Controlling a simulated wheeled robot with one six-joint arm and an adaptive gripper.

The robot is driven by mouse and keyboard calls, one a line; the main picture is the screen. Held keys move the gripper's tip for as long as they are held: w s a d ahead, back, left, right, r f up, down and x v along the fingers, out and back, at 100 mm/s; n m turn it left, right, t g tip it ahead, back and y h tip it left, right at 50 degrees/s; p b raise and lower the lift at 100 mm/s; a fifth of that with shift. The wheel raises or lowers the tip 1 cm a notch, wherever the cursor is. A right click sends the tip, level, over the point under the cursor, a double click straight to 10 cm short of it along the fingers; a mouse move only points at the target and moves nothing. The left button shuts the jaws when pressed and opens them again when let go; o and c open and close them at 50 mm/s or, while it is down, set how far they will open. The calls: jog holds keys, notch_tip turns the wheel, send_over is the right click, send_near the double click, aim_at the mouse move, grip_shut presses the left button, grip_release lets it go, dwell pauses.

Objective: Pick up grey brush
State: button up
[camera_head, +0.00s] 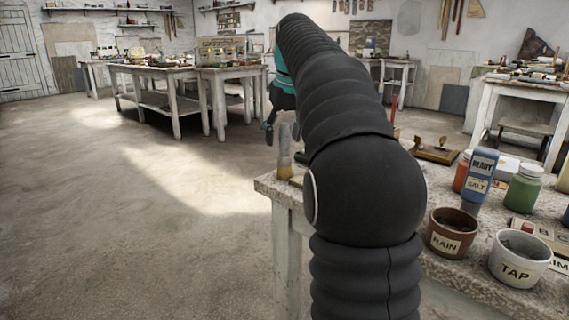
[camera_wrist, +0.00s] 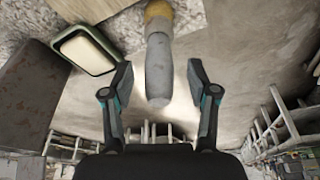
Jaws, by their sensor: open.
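The grey brush (camera_head: 284,142) shows at the near-left corner of the worktable in the head view, with a yellowish part at its lower end. In the wrist view the grey brush (camera_wrist: 158,70) lies between the two fingers, its yellowish part at the top edge of the picture. My gripper (camera_wrist: 158,80) is open, with one finger on each side of the brush and a visible gap on both sides. In the head view my gripper (camera_head: 282,128) is partly hidden behind my dark arm.
A green-rimmed tray (camera_wrist: 110,67) with a cream block lies left of the brush in the wrist view. The floor at left is clear.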

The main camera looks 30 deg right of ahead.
jog(key=shift+f, duration=0.35)
jog(key=shift+c, duration=0.3)
grip_shut()
jog(key=shift+w+r, duration=0.1)
jog(key=shift+r, duration=0.05)
jog(key=shift+r+p, duration=0.3)
jog(key=shift+r, duration=0.3)
notch_tip(320, 180, up, 3)
jog(key=shift+r+p, duration=0.1)
jog(key=shift+p, duration=0.5)
jog(key=s+d+r, duration=0.6)
jog(key=s+d, duration=0.2)
jog(key=shift+s+r+p, duration=0.2)
jog(key=shift+s+p, duration=0.1)
jog(key=shift+p, duration=0.05)
